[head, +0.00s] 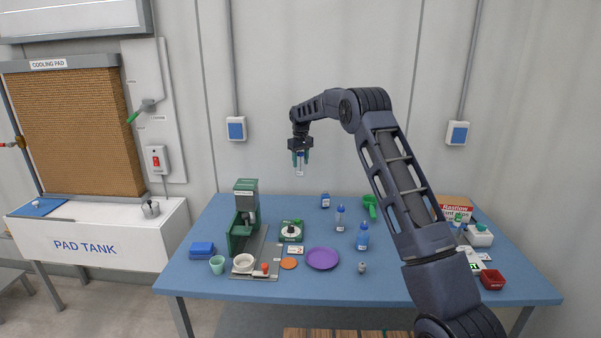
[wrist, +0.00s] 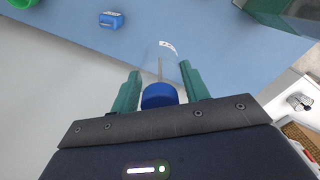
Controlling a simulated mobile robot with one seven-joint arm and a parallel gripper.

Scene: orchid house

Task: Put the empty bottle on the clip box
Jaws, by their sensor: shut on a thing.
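My gripper (head: 300,158) is raised above the back of the blue table, its green fingers shut on a clear bottle with a blue cap (wrist: 158,97). In the head view the bottle (head: 300,171) hangs upright below the fingers, well clear of the table. In the wrist view its body looks see-through, with a white label at the far end. A small blue box with a white label (head: 325,200) stands at the table's back; it also shows in the wrist view (wrist: 111,20). A plain blue box (head: 202,248) lies at the left. I cannot tell which is the clip box.
A green press (head: 245,215) is at the left, a green scoop (head: 370,206) at the back. The right end is crowded with boxes and a red tray (head: 492,279).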

